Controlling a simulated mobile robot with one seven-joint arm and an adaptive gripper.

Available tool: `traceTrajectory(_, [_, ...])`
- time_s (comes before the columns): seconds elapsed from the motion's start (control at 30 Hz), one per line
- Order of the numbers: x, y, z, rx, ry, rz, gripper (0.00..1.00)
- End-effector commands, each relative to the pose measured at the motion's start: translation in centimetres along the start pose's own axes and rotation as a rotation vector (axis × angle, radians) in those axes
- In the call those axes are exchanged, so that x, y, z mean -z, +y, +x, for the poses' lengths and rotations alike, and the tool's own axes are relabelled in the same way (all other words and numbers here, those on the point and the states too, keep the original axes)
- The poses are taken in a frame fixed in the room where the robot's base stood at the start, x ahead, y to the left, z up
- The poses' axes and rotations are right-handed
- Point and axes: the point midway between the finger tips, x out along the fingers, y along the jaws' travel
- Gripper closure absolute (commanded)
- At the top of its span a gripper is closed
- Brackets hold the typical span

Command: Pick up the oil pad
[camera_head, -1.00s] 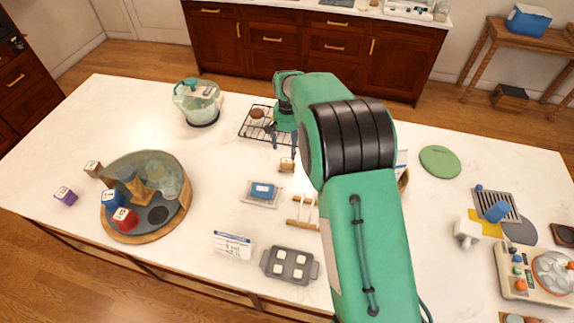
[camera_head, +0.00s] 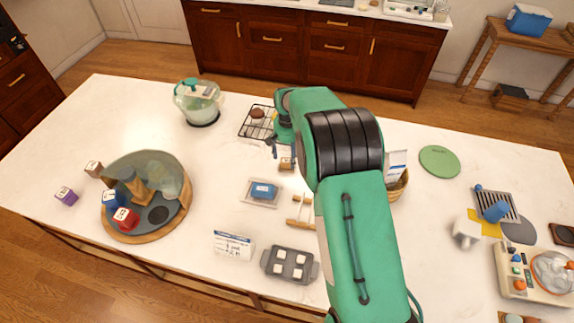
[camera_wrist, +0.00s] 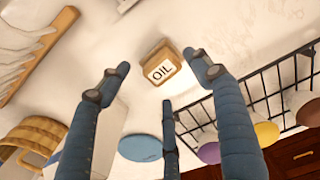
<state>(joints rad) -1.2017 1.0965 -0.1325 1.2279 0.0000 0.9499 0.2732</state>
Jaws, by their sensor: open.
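The oil pad is a small tan block (camera_head: 287,163) with a white face, lying on the white island top just in front of the wire rack. In the wrist view the oil pad (camera_wrist: 160,64) shows the word OIL and sits ahead of the fingers, between the two upper tips. My gripper (camera_head: 282,150) is low over the counter at the pad's far side. In the wrist view my gripper's blue-grey fingers (camera_wrist: 158,82) are spread apart with nothing between them. I cannot tell the exact height of the tips above the pad.
The black wire rack (camera_head: 257,122) with a brown round item stands close to the gripper. A blue block on a tray (camera_head: 264,204), a wooden rack (camera_head: 300,224) and a wicker basket (camera_head: 398,187) are nearby. Bare counter lies left of the pad.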

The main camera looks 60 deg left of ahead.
Motion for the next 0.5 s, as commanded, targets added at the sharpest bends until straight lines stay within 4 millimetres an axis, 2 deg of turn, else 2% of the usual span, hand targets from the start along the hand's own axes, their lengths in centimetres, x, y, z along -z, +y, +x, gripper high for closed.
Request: traceTrajectory(0.5, [0.1, -0.2, 4.3, 0.000, 0.000, 0.000, 0.36])
